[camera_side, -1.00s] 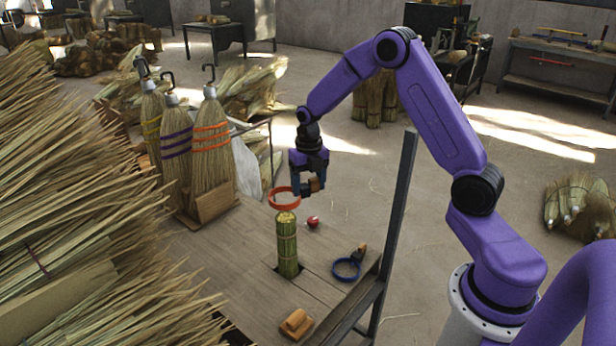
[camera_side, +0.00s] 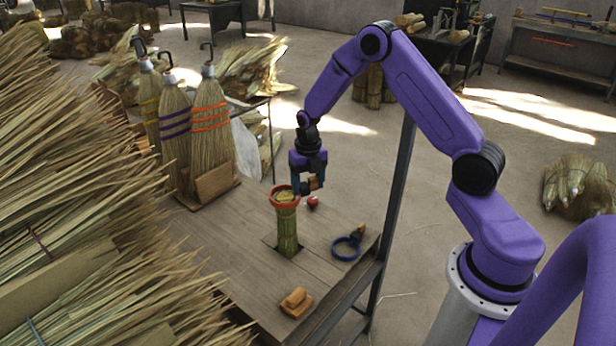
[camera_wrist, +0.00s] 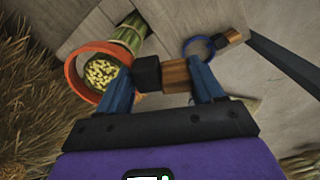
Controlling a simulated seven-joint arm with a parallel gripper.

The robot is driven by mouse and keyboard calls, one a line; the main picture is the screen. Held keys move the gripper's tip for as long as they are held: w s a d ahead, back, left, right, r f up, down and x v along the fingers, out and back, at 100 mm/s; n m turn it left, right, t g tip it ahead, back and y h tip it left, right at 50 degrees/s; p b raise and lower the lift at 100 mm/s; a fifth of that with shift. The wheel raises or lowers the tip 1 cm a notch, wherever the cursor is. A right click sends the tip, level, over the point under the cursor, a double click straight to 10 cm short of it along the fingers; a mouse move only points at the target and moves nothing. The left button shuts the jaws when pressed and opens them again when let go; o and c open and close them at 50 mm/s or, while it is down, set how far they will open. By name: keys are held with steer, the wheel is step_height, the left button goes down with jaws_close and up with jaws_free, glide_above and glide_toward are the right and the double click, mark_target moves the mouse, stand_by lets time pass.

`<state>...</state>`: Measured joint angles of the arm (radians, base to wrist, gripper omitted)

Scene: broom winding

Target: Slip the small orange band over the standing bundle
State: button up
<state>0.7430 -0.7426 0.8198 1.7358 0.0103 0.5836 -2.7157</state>
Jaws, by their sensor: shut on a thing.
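The small orange band (camera_side: 284,204) is a ring around the top end of the standing bundle (camera_side: 287,232), in the side view. The bundle is green straw, upright in a slot of the table. In the wrist view the orange band (camera_wrist: 72,66) encircles the bundle's pale cut top (camera_wrist: 102,74). My gripper (camera_side: 309,186) is shut on the band's wooden handle, just right of the bundle. In the wrist view my gripper's blue fingers (camera_wrist: 165,84) clamp this handle. Whether the band touches the bundle all round cannot be told.
A blue ring with a handle (camera_side: 345,248) lies on the table right of the bundle. A wooden block (camera_side: 296,303) lies at the front edge. Tied brooms (camera_side: 210,140) stand at the back left. A dark post (camera_side: 397,190) rises at right.

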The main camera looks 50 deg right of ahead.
steer(key=shift+f, duration=1.45)
steer(key=shift+a+f, duration=0.15)
steer(key=shift+f, duration=8.5)
